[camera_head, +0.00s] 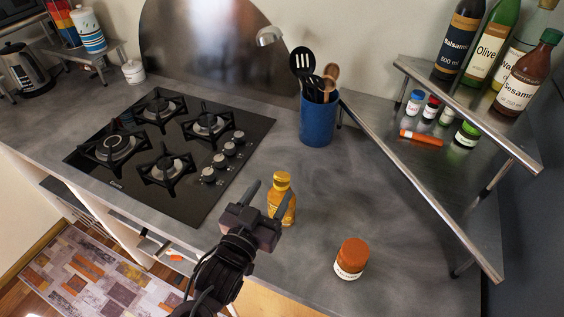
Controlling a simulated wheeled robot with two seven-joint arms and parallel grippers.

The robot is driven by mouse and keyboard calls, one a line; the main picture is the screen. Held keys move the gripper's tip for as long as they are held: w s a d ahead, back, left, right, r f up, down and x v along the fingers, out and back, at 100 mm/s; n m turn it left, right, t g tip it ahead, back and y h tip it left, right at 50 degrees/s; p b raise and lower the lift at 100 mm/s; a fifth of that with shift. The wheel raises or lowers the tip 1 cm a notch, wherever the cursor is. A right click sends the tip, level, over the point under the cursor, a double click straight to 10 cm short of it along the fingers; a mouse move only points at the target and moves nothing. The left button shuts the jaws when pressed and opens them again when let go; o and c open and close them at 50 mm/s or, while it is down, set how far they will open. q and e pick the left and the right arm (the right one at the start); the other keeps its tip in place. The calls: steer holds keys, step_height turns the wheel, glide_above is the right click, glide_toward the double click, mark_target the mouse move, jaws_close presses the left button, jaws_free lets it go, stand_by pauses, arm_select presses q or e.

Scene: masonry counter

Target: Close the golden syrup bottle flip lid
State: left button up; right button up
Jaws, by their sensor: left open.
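The golden syrup bottle (281,205) stands upright on the grey counter, to the right of the stove. It has a yellow cap at its top; whether the flip lid is open or shut is too small to tell. My left gripper (265,193) is open, with its two dark fingers apart, at the near side of the bottle. The right finger overlaps the bottle's body in the picture, and the left finger is to the left of the bottle. I cannot tell whether either finger touches it. My right gripper is not in view.
An orange-lidded jar (351,257) stands right of the bottle near the front edge. A blue utensil pot (318,120) stands behind. The black gas stove (215,200) lies left. A metal shelf (440,190) with sauce bottles is at the right. The counter between is clear.

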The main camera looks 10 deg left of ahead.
mark_target(279, 180)
arm_select(q)
steer(key=p+x, duration=0.2)
steer(key=x, duration=0.4)
steer(key=shift+w+d, duration=0.1)
steer(key=shift+w, duration=0.2)
steer(key=c, duration=1)
steer(key=shift+o, duration=0.2)
steer(key=shift+f+b, duration=0.2)
steer(key=shift+b, duration=0.15)
steer(key=t+b, duration=0.1)
steer(key=b, duration=0.1)
steer(key=t+b, duration=0.1)
steer(key=b, duration=0.2)
steer(key=shift+s+f+h, duration=0.1)
steer(key=shift+f+h, duration=0.2)
steer(key=shift+f, duration=0.05)
steer(key=shift+b, duration=0.35)
steer(key=shift+s+r+t, duration=0.1)
steer(key=shift+r+t, duration=0.1)
steer(key=shift+t, duration=0.1)
steer(key=shift+r, duration=0.1)
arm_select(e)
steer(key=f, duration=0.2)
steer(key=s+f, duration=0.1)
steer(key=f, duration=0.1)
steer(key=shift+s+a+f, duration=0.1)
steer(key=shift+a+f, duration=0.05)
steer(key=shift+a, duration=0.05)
